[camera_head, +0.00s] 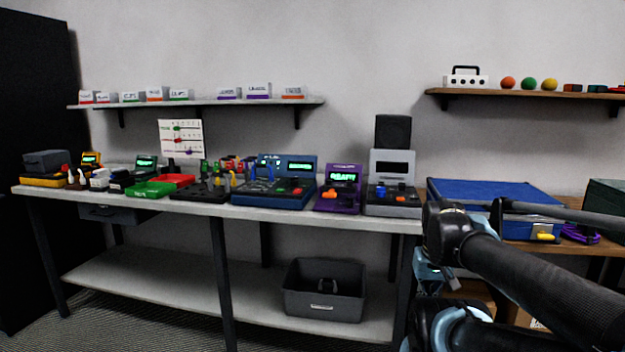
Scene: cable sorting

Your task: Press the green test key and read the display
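A blue tester console (270,197) stands at the middle of the bench, with two lit screens. Its right display (300,166) glows green, but its text is too small to read. A small green key (284,190) seems to sit beside a red key (297,190) on its sloped front; I cannot read any key label. A purple tester (343,175) to its right has a green display that appears to read READY, and orange keys. My arm crosses the lower right, apart from both testers. I cannot make out any gripper fingers.
A grey console (391,198) stands right of the purple tester. Green and red trays (150,189) and a black cable rack (200,190) lie left. A blue case (490,192) sits on the wooden bench behind my arm. A grey bin (324,303) rests on the lower shelf.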

